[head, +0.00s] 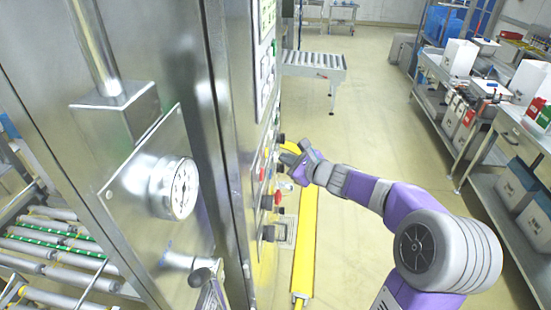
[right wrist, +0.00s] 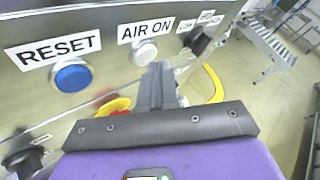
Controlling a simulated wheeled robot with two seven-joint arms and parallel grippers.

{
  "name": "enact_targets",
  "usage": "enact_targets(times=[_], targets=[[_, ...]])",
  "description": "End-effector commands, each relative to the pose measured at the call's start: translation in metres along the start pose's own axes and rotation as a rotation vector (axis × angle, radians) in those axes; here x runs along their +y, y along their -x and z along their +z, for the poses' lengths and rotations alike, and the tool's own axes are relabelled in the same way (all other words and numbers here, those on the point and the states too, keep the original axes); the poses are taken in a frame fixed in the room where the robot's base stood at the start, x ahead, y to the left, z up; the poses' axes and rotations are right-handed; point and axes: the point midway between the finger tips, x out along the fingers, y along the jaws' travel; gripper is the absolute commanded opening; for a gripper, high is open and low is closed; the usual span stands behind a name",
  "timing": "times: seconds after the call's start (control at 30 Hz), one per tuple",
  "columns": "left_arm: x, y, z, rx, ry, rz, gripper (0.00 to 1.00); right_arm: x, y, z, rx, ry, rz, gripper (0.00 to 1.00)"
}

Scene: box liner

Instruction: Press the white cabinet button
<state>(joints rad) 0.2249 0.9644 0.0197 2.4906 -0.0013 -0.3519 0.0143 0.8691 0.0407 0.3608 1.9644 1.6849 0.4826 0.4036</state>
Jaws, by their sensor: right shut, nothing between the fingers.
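The white button (right wrist: 141,52) sits under the "AIR ON" label on the steel cabinet panel in the right wrist view. My right gripper (right wrist: 158,70) is shut and empty. Its fingertips appear just below and right of the white button and hide its lower right edge; I cannot tell whether they touch it. In the head view my right gripper (head: 290,160) is at the front of the cabinet (head: 222,130), close to the panel controls, and the white button cannot be made out.
A blue button (right wrist: 72,76) under "RESET" is left of the white one. A red and yellow knob (right wrist: 112,106) lies below, with a black knob (right wrist: 24,162) at lower left. A yellow floor rail (head: 304,245) runs beside the cabinet. Open floor lies right of it.

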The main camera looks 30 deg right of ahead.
Motion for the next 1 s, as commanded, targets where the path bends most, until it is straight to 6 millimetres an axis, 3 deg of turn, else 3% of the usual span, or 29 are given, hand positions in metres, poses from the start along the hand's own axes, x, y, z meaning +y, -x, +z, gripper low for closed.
enact_targets(times=[1.0], targets=[[-0.0019, -0.0053, -0.0002, 0.000, 0.000, 0.000, 0.43, 0.0044, -0.0061, 0.0051, -0.001, 0.001, 0.000, 0.00]])
